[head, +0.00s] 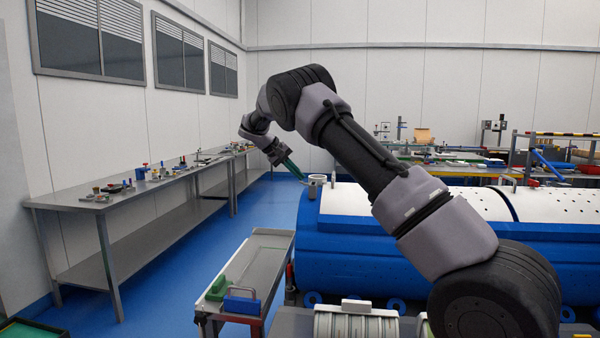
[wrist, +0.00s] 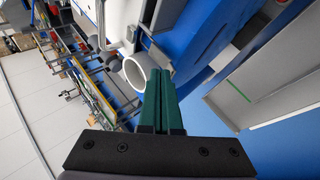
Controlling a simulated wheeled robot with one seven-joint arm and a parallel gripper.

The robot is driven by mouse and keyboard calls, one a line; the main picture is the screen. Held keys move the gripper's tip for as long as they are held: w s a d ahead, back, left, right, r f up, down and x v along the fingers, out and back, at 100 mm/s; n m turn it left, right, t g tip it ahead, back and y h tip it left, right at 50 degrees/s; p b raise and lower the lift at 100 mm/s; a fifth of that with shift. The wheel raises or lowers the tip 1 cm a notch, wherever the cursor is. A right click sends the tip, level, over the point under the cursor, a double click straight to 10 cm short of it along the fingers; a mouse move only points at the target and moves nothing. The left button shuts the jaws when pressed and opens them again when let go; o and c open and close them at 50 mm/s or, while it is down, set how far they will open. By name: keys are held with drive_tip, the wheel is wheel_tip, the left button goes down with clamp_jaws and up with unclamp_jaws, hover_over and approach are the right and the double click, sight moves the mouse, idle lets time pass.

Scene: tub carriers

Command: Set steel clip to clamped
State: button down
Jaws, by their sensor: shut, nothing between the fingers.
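My gripper (head: 296,174) has green fingers, and they also show in the wrist view (wrist: 160,75). The fingers are together with nothing between them. They point down toward the near left end of the blue and white tub (head: 400,240). A pale round ring (wrist: 137,72) is right beside the fingertips in the wrist view; I cannot tell whether they touch. A small grey cup-shaped fitting (head: 317,181) stands on the tub's end in the head view. I cannot clearly make out the steel clip or its setting in either view.
A grey workbench (head: 95,201) with small tools and parts runs along the left wall. A grey trolley tray (head: 262,243) with a green block (head: 217,288) and a blue block (head: 242,304) stands left of the tub. Blue floor (head: 180,270) is clear between bench and trolley.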

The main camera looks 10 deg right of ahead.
drive_tip(key=shift+a+f, duration=0.15)
drive_tip(key=shift+f, duration=0.1)
idle(0.5)
drive_tip(key=v, duration=1.1)
